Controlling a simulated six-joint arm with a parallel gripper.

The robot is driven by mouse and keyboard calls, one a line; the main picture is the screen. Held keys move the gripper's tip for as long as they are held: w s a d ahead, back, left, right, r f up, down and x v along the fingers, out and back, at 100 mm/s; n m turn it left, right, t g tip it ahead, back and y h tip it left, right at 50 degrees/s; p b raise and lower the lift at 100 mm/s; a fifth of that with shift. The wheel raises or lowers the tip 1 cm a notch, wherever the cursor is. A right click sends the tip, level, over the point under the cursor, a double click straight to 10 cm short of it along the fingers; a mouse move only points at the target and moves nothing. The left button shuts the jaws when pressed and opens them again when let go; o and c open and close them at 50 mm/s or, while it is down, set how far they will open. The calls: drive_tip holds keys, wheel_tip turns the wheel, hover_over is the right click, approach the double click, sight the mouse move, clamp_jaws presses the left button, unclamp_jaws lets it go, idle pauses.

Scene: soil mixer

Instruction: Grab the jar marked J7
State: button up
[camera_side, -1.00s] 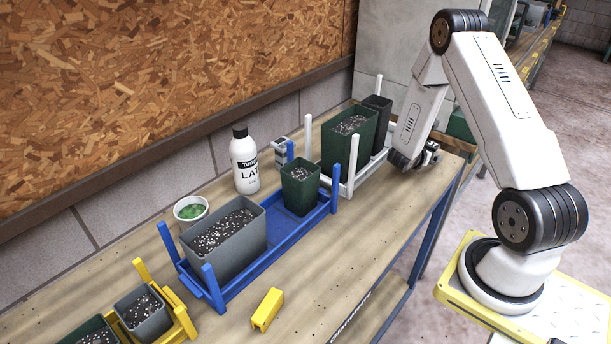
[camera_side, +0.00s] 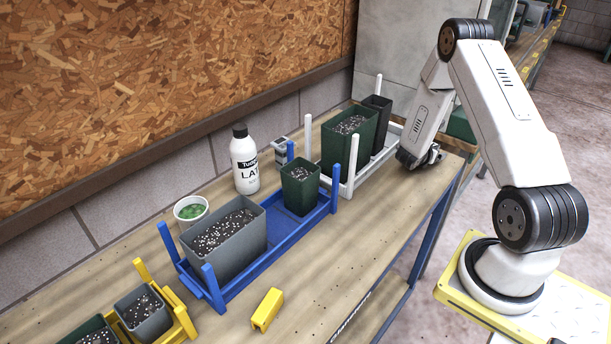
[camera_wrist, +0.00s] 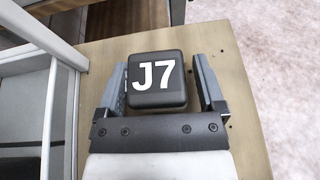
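A jar with a black square lid marked J7 (camera_wrist: 157,80) stands near the far end of the table in the wrist view. My gripper (camera_wrist: 160,75) has one finger on each side of the lid. A narrow gap shows between the lid and the right finger, and the left finger is very close to the lid. The gripper looks open around the jar. In the side view my gripper (camera_side: 432,156) is low over the table's far right end, and I cannot make out the jar there.
A white rack (camera_side: 345,187) with a green planter (camera_side: 349,140) and a black pot (camera_side: 381,120) stands left of my gripper. A blue rack (camera_side: 247,277), a white bottle (camera_side: 245,163) and a yellow block (camera_side: 267,310) are nearer. The table edge lies close on the right.

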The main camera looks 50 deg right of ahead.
clamp_jaws()
drive_tip(key=shift+r, duration=0.2)
drive_tip(key=shift+r, duration=0.75)
drive_tip(key=s+a+r, duration=0.9)
drive_tip(key=a+r, duration=0.1)
drive_tip(key=r, duration=0.1)
drive_tip(key=shift+s+a, duration=0.2)
